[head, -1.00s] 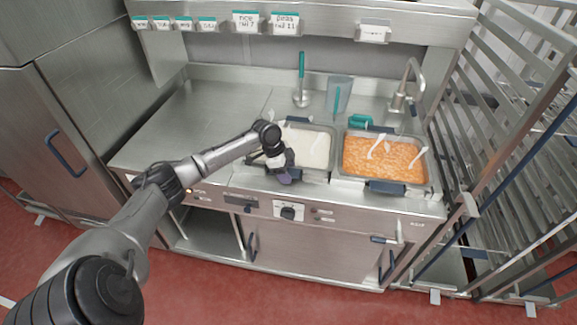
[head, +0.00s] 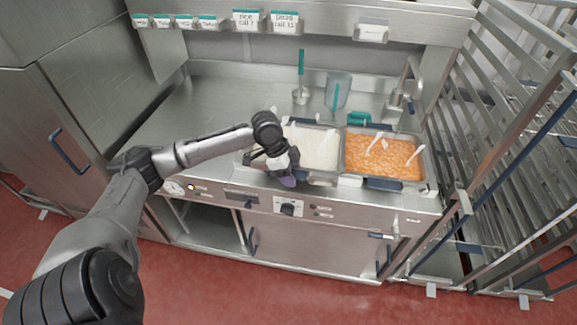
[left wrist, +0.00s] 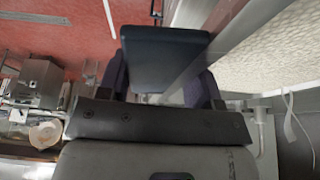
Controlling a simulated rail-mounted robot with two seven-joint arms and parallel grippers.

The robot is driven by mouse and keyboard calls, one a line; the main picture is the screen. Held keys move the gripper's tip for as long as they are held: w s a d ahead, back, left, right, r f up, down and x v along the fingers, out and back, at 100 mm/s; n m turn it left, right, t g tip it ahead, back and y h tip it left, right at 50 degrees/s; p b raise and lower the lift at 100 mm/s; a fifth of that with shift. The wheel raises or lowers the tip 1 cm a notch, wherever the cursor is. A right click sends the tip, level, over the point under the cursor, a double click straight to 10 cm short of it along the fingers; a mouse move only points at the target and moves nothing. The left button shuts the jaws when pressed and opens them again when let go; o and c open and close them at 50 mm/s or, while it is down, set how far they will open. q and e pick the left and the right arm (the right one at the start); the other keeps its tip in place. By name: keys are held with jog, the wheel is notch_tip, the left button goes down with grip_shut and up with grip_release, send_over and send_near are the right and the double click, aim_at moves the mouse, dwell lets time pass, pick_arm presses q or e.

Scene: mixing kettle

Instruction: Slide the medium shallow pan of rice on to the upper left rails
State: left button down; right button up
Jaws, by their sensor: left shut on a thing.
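The shallow pan of rice (head: 318,148) sits on the steel counter, left of a pan of orange food, with a white utensil handle standing out of it. Its white contents also show at the right of the left wrist view (left wrist: 270,52). My left gripper (head: 287,177) is at the pan's front left. In the left wrist view, the fingers of my left gripper (left wrist: 163,82) are closed around a dark blue handle (left wrist: 165,55) at the pan's edge. The gripper partly hides the pan's front in the head view. The railed rack (head: 510,140) stands at the right. My right gripper is not visible.
The pan of orange food (head: 383,157) stands close to the rice pan's right side. A tap (head: 405,85), a clear jug (head: 338,90) and a ladle (head: 301,80) are behind. A labelled shelf (head: 310,18) overhangs the back. The counter's left part is clear.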

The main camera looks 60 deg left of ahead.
pick_arm(q)
jog(key=shift+s+d+r+p, duration=0.35)
jog(key=shift+d+r, duration=0.25)
jog(key=shift+r, duration=0.15)
jog(key=shift+d+r+p, duration=0.15)
jog(key=shift+d+p, duration=0.05)
jog(key=shift+p, duration=0.15)
